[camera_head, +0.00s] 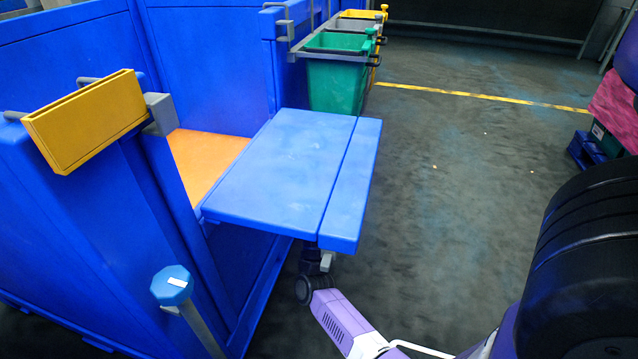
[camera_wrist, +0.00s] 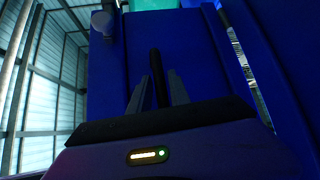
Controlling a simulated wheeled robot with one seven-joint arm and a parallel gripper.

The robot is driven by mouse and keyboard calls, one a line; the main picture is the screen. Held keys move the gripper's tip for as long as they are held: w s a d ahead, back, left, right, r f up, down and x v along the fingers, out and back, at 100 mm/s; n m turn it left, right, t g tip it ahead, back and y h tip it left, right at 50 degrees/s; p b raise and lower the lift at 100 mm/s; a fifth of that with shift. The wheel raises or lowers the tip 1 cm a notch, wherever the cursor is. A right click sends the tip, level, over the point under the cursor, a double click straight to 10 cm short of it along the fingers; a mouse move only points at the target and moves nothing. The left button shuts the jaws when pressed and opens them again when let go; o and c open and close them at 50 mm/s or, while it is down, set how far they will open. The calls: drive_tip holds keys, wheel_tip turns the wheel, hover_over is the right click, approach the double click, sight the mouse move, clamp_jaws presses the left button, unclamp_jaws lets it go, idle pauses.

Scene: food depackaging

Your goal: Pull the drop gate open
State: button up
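The drop gate (camera_head: 290,170) is a blue panel on the side of a large blue container (camera_head: 80,220). It lies folded down, about level, sticking out over the floor, with a separate strip along its outer edge. My gripper (camera_head: 314,262) is below the gate's outer edge, partly hidden by it. In the wrist view my gripper (camera_wrist: 158,76) has its two grey fingers on either side of a dark upright bar (camera_wrist: 156,65) in front of the blue panel. I cannot tell whether the fingers press on the bar.
An orange surface (camera_head: 205,158) shows inside the container behind the gate. A yellow holder (camera_head: 88,120) and a blue-capped post (camera_head: 172,285) stand at the left. A green bin (camera_head: 337,80) hangs behind the gate. The floor (camera_head: 450,200) to the right is clear.

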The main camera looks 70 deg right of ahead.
drive_tip(key=shift+d+r, duration=0.3)
drive_tip(key=shift+r, duration=0.05)
clamp_jaws()
drive_tip(key=shift+f, duration=0.1)
idle(1.1)
